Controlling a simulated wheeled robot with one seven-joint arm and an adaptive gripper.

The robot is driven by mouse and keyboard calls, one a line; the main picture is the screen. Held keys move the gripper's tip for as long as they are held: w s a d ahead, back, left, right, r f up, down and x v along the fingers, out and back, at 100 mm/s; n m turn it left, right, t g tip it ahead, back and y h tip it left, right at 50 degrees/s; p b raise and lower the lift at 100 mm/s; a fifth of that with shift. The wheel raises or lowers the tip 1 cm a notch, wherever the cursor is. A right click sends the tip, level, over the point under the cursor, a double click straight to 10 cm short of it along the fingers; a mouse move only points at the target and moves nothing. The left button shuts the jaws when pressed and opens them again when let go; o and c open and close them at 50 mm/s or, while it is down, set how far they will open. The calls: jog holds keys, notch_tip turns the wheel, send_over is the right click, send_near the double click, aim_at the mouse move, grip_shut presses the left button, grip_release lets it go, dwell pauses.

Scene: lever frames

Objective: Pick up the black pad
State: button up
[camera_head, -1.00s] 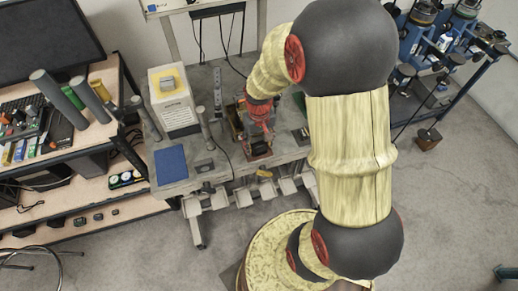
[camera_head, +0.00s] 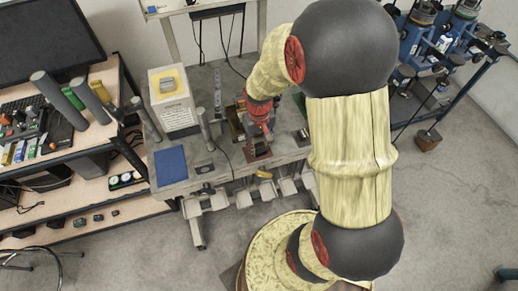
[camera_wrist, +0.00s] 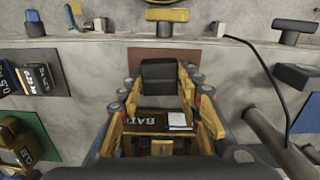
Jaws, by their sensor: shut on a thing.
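The black pad (camera_wrist: 160,76) is a dark block between the two fingers of my gripper (camera_wrist: 160,88) in the wrist view. The fingers are shut on its sides. Behind it lies a brown square plate (camera_wrist: 163,54), partly covered by the pad in that view. In the head view my red gripper (camera_head: 258,128) points down over the grey workbench, near the front edge. The pad is too small there to make out clearly. I cannot tell whether the pad touches the plate.
A blue mat (camera_head: 171,165) lies on the bench to the left, with a white box with a yellow top (camera_head: 172,98) behind it. A grey post (camera_head: 205,130) stands left of my gripper. In the wrist view, a dark box with lettering (camera_wrist: 145,116) shows between the finger linkages.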

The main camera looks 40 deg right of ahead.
grip_shut()
jog(key=shift+r, duration=0.1)
